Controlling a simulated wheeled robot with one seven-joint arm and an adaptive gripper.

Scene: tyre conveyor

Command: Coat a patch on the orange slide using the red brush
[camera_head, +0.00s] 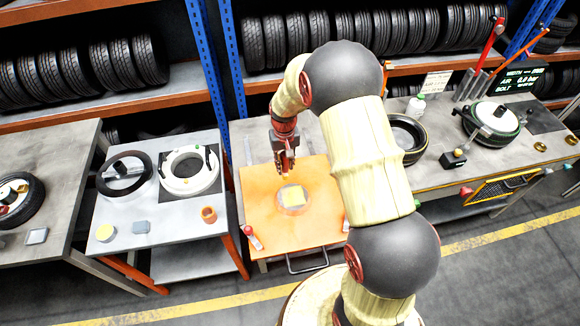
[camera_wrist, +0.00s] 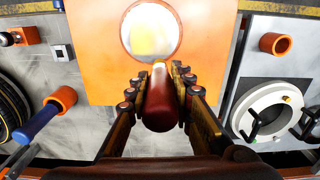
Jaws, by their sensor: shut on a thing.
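The orange slide (camera_head: 258,222) is a flat orange board on the middle bench; it also shows in the wrist view (camera_wrist: 100,70). On it lies a round pale disc (camera_head: 283,207) with a yellow square patch (camera_head: 294,195); the patch is blurred by glare in the wrist view (camera_wrist: 150,40). My gripper (camera_head: 286,165) is over the far part of the slide. It is shut on the dark red handle of the brush (camera_wrist: 160,103). The brush's small light tip points at the disc's near edge in the wrist view. I cannot tell whether it touches.
Left of the slide, a table holds a white ring (camera_head: 189,171), a black ring (camera_head: 124,174) and an orange cup (camera_head: 209,215). Red-and-white tubes (camera_head: 252,238) flank the slide. A tyre (camera_head: 408,137) and a white bottle (camera_head: 416,105) stand right. Tyre racks line the back.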

